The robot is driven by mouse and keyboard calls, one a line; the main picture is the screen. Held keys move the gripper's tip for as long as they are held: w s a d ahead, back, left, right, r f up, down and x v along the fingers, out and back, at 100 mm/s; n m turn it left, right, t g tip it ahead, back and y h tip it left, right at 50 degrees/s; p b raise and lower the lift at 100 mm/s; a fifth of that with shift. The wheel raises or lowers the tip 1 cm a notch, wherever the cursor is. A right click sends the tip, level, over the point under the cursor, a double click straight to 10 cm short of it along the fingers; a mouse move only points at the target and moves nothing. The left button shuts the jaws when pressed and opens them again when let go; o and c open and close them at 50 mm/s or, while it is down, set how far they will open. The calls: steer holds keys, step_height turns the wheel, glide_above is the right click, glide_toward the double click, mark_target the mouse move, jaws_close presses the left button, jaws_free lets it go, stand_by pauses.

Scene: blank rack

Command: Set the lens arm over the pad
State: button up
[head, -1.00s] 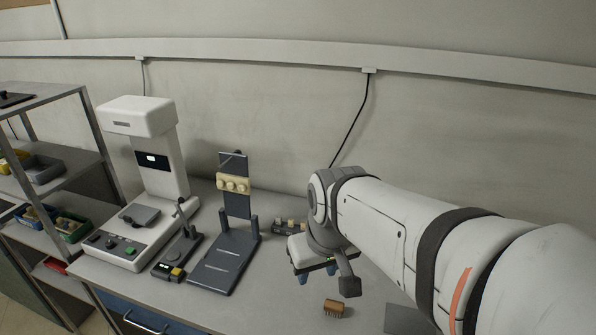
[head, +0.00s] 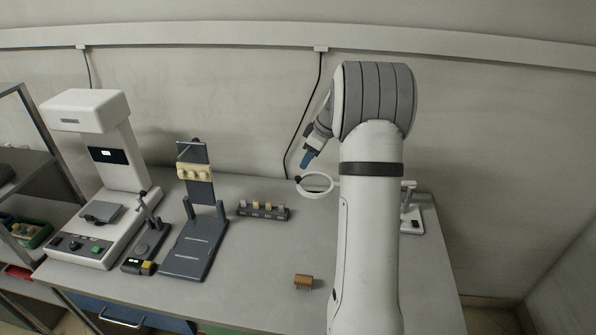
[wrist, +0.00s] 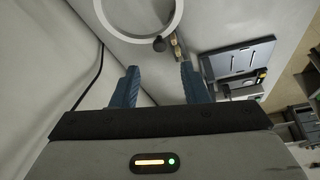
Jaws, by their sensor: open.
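The lens arm's white ring (head: 314,196) hangs over the table beside my arm, with a small dark knob on its rim. Its boom runs right behind my arm to a white stand (head: 411,217). In the wrist view the ring (wrist: 136,39) lies just beyond my fingertips, with its knob between and ahead of them. My gripper (head: 306,159) is open and empty, above and slightly left of the ring; both blue fingers (wrist: 160,70) show in the wrist view. The pad is not visible in the current views; my arm may cover it.
A brown block (head: 303,282) lies at the front of the table. A dark rack with small pieces (head: 263,212), a dark upright stand (head: 197,236), a small lever device (head: 147,245) and a white machine (head: 118,170) stand to the left. Table space between rack and block is clear.

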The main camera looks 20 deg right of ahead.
mark_target(298, 177)
steer(key=p+x, duration=0.1)
steer(key=x, duration=0.6)
steer(key=shift+w+f+p, duration=0.1)
steer(key=shift+f+p, duration=0.2)
steer(key=shift+p, duration=0.1)
steer(key=shift+c, duration=0.4)
jaws_close()
